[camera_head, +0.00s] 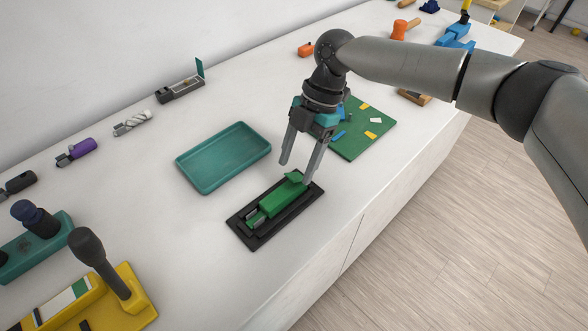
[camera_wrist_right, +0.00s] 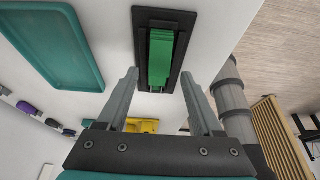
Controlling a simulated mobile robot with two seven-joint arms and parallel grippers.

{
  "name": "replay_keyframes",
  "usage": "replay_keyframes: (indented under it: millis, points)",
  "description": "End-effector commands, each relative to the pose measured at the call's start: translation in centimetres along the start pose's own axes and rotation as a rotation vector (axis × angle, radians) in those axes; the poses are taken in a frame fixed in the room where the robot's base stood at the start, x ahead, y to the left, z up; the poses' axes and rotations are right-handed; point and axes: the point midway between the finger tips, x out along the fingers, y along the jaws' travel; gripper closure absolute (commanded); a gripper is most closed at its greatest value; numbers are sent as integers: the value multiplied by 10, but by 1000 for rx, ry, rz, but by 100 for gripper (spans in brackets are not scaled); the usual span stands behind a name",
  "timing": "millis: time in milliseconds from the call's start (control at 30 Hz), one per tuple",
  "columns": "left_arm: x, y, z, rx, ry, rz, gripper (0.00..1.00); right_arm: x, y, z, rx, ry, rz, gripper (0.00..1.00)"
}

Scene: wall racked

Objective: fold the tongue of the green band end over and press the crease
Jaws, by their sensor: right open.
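The green band (camera_head: 277,202) lies along a black base plate (camera_head: 246,238) on the white table. Its end nearer my right gripper has a raised green tongue (camera_head: 296,177). My right gripper (camera_head: 294,173) is open and empty, fingers pointing down, just above that end. In the right wrist view the green band (camera_wrist_right: 161,58) and black plate (camera_wrist_right: 185,30) show beyond the two open fingers (camera_wrist_right: 157,78). Nothing is between the fingertips. I cannot tell whether a finger touches the tongue. My left gripper is not in view.
A teal tray (camera_head: 222,155) lies left of the plate. A green board (camera_head: 362,142) with small pieces lies behind my gripper. A yellow stand (camera_head: 135,290) and a teal stand (camera_head: 45,250) hold dark-handled tools at the lower left. Table is clear around the plate.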

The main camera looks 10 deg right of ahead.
Motion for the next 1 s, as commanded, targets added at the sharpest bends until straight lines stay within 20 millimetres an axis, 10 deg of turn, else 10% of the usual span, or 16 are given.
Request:
replay_keyframes:
  millis: [533,1000]
  points:
    - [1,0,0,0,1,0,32,25,0,0,1,0,0,32]
    - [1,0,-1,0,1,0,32,24,0,0,1,0,0,85]
